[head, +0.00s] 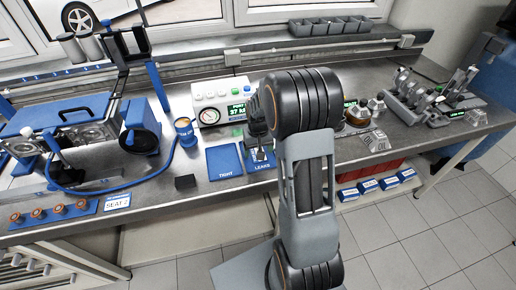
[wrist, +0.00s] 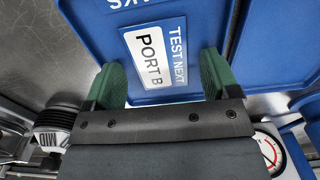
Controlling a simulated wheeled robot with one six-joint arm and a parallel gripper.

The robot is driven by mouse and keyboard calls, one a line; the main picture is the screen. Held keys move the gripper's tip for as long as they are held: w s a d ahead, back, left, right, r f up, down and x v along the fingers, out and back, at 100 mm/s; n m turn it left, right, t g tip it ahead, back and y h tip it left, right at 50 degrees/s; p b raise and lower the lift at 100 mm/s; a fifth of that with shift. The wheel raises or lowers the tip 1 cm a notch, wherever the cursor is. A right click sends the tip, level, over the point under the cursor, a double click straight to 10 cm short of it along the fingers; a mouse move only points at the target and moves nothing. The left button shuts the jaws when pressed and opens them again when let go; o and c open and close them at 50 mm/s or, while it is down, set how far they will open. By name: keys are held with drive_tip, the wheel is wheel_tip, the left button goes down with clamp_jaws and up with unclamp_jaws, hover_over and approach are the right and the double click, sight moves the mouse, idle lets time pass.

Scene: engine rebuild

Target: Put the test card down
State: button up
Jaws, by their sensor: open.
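The test card (wrist: 153,60) shows in the wrist view, blue and white, with "TEST NEXT" and "PORT B" on it. It lies flat over the blue LEAKS tray (wrist: 92,22), between my gripper's green fingers. My gripper (wrist: 160,78) is open, with a finger on each side of the card. I cannot tell whether either finger touches it. In the head view my gripper (head: 256,151) is low over the LEAKS tray (head: 262,167), and my arm hides part of that area. The card is too small to make out there.
The blue TIGHT tray (head: 224,162) is just left of the LEAKS tray. A white tester with a gauge (head: 222,102) stands behind them. Bare bench lies in front of the trays.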

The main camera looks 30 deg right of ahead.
wheel_tip(320, 180, up, 13)
drive_tip(key=s+a+r+n+t, duration=0.1)
drive_tip(key=s+a, duration=0.3)
drive_tip(key=s, duration=0.4)
drive_tip(key=s+a+r+n+t, duration=0.1)
drive_tip(key=s+a+r+t, duration=0.1)
drive_tip(key=s+a, duration=0.3)
drive_tip(key=s+t, duration=0.1)
drive_tip(key=s, duration=0.2)
drive_tip(key=shift+a+r, duration=0.2)
drive_tip(key=shift+r, duration=0.05)
idle(1.5)
